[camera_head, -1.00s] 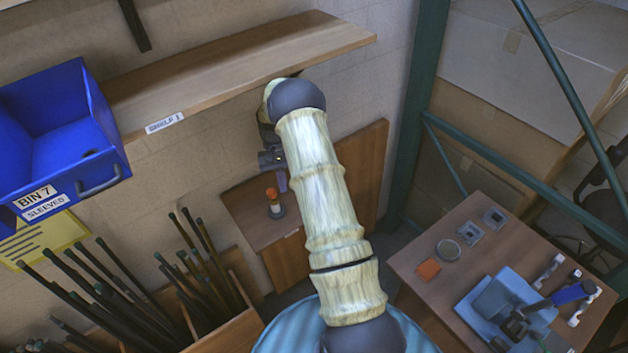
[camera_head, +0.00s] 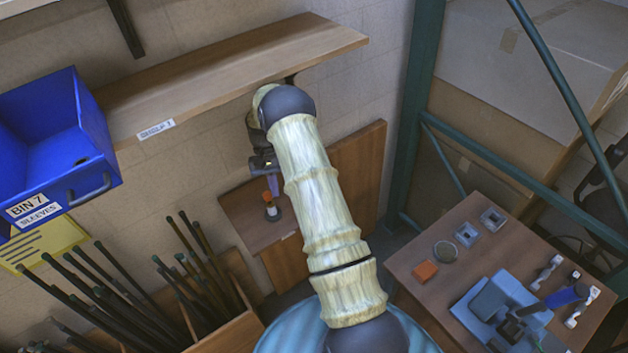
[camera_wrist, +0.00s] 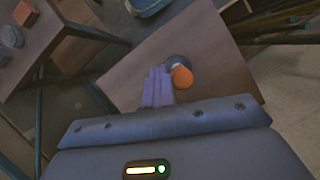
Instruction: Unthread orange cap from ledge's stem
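The orange cap (camera_head: 268,196) is on top of a small upright stem with a pale band and a dark round base. This stands on the wooden ledge (camera_head: 245,226) low on the wall. My gripper (camera_head: 273,185) has purple fingers and is just above the cap in the head view, partly overlapping it. In the wrist view the cap (camera_wrist: 182,77) shows right beside the fingertips of my gripper (camera_wrist: 158,73), with nothing visible between the fingers. The fingers look bunched together there, and any gap is unclear. The stem is mostly hidden under the cap in the wrist view.
A long wooden shelf (camera_head: 230,75) is above my arm. A blue bin (camera_head: 85,135) hangs at left, over several dark rods (camera_head: 110,300). A table (camera_head: 425,295) with an orange block and other parts stands at right, beside a green post (camera_head: 412,120).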

